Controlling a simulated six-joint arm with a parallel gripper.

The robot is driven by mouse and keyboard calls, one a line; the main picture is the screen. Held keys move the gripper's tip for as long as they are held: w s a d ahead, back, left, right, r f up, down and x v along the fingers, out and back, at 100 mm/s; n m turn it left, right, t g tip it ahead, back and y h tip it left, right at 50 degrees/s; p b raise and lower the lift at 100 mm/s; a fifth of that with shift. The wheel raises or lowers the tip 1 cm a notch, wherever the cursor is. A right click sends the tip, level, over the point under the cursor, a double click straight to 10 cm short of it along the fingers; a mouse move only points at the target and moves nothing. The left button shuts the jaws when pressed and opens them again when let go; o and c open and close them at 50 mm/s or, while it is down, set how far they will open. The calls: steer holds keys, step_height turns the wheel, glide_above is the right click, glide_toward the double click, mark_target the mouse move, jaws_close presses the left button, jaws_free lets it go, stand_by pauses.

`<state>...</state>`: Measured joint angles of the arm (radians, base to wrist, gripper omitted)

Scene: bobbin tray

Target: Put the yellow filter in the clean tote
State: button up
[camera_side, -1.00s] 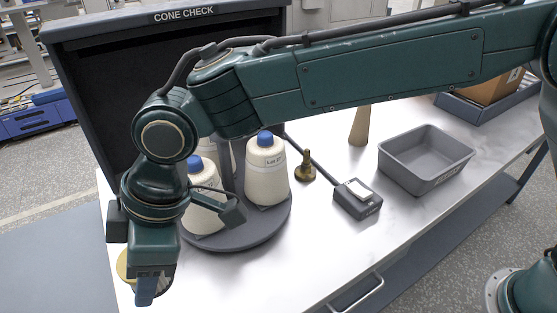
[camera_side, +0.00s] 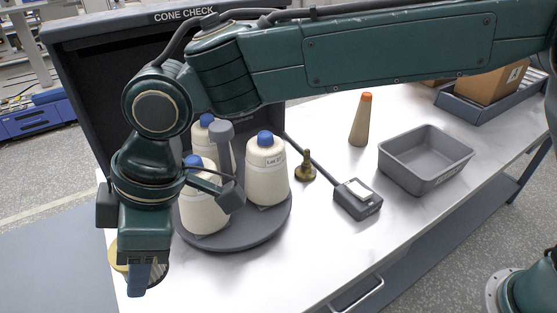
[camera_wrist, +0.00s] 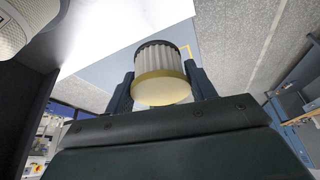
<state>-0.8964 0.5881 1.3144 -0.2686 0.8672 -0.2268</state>
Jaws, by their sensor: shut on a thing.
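The yellow filter (camera_wrist: 162,72) has pale pleats, a dark end and a yellow rim. In the wrist view it sits between the two fingers of my gripper (camera_wrist: 160,88), which is shut on it. In the side view my gripper (camera_side: 142,280) points down at the table's front left corner. The filter's yellow rim (camera_side: 119,256) shows to its left, and the rest is mostly hidden behind the fingers. A grey open tote (camera_side: 430,175) stands on the right of the table and looks empty. Its front label is too small to read.
A round dark platform (camera_side: 245,238) with several blue-tipped yarn cones (camera_side: 266,172) stands close to the right of my gripper. A brass piece (camera_side: 305,168), a grey device (camera_side: 358,200) and an orange-tipped cone (camera_side: 360,122) lie between it and the tote. The front table strip is clear.

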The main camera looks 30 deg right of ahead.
steer(key=r, duration=0.5)
steer(key=shift+w+d+r, duration=0.3)
steer(key=shift+w+r, duration=0.05)
steer(key=shift+r, duration=0.05)
steer(key=w+d+m+t, duration=0.15)
steer(key=w+d, duration=0.45)
steer(key=d, duration=0.6)
steer(key=w+d+m+h, duration=0.1)
steer(key=w+d+m, duration=0.1)
steer(key=w+d, duration=0.65)
steer(key=w+d+m, duration=0.2)
steer(key=w+d, duration=0.1)
steer(key=d, duration=1.1)
steer(key=m+t+h, duration=0.2)
steer(key=m, duration=0.4)
glide_above(415, 165)
steer(key=s, duration=0.2)
step_height(415, 165, down, 4)
steer(key=shift+w+d+f, duration=0.15)
steer(key=shift+f, duration=5.15)
steer(key=shift+w+d+f, duration=0.1)
steer(key=shift+d+f, duration=0.05)
steer(key=shift+f, duration=5.15)
steer(key=shift+f, duration=0.1)
